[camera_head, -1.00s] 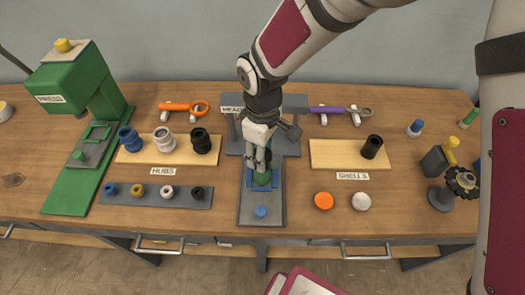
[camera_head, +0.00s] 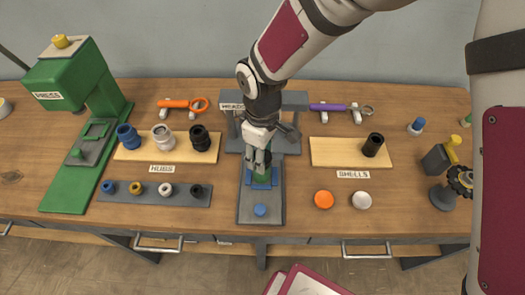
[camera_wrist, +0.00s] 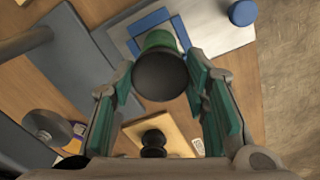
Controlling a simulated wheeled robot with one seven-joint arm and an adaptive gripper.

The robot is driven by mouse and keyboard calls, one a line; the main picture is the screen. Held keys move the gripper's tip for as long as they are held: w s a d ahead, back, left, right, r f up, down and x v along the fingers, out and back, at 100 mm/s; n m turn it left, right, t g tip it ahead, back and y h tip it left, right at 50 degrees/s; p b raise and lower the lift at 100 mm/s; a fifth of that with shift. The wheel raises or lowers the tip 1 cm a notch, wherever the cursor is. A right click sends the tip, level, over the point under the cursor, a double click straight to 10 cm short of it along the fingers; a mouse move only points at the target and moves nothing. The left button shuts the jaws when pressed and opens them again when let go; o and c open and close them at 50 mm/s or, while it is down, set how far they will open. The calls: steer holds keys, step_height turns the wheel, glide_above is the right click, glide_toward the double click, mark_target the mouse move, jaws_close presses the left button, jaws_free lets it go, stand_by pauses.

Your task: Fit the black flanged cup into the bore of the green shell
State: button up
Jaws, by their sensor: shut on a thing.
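The green shell (camera_head: 262,175) stands upright in the blue square holder (camera_head: 250,181) of the grey fixture, and it also shows in the wrist view (camera_wrist: 158,42). My gripper (camera_head: 260,158) is directly above the shell, pointing down. In the wrist view, the round dark face of the black flanged cup (camera_wrist: 160,76) lies between my two green-padded fingers (camera_wrist: 162,88), which are shut on it. The cup covers most of the shell's top, so the bore is hidden. I cannot tell whether the cup is above the bore or partly in it.
A grey stand (camera_head: 294,101) rises just behind the fixture. The hubs board (camera_head: 180,153) is to the left, the shells board (camera_head: 335,150) with a black shell (camera_head: 373,145) to the right. A green press (camera_head: 75,85) stands far left. A blue button (camera_head: 260,210) is at the fixture's front.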

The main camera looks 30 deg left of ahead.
steer(key=shift+f, duration=0.5)
steer(key=o, duration=1.3)
steer(key=shift+r, duration=0.15)
step_height(320, 180, up, 12)
steer(key=shift+f, duration=0.1)
